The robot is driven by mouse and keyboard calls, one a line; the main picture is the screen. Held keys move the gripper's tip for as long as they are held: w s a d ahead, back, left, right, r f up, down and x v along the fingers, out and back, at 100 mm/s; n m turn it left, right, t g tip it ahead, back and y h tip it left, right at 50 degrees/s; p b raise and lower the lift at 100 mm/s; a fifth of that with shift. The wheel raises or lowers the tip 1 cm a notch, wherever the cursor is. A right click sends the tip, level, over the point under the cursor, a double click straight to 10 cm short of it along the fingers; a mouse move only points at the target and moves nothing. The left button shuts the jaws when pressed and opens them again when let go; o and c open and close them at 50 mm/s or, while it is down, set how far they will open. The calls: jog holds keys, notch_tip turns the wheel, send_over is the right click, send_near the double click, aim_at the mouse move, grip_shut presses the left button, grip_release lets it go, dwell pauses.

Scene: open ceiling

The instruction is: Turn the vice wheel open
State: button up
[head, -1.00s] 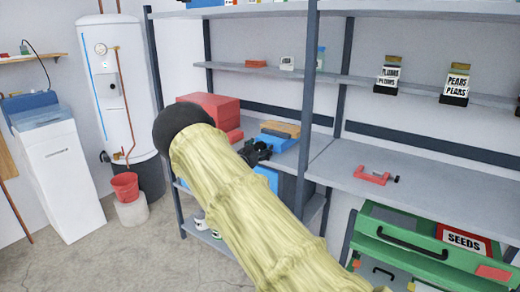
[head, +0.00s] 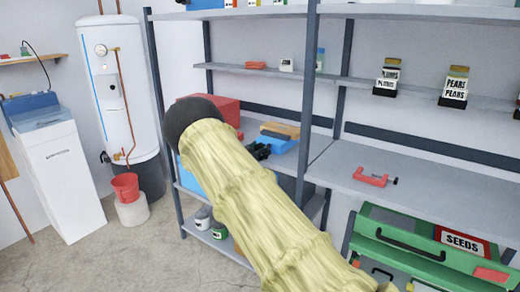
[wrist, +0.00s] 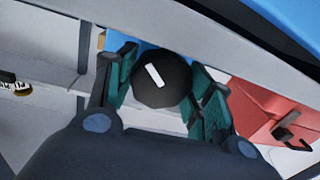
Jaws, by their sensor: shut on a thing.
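In the wrist view, a round black vice wheel (wrist: 163,92) with a white mark on its face sits between the two teal-padded fingers of my gripper (wrist: 163,77). The fingers are shut on the wheel, one on each side. A patch of blue shows behind the wheel, but I cannot tell if it is the vice body. In the head view, my pale-sleeved arm hides the wheel and most of that spot; a dark part shows just right of the arm, beside a blue object (head: 280,144) on the shelf.
A red toolbox (wrist: 262,110) is close to the right finger; it also shows behind my arm in the head view (head: 222,109). A dark shelf post (head: 307,110) stands close right of the arm. A red clamp (head: 370,177) lies on the right shelf. A green SEEDS drawer (head: 405,238) is below.

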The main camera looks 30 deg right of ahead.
jog(key=shift+n, duration=0.4)
jog(key=o, duration=1)
jog(key=shift+o, duration=0.2)
jog(key=shift+a, duration=0.1)
jog(key=v, duration=1.2)
jog(key=shift+r, duration=0.1)
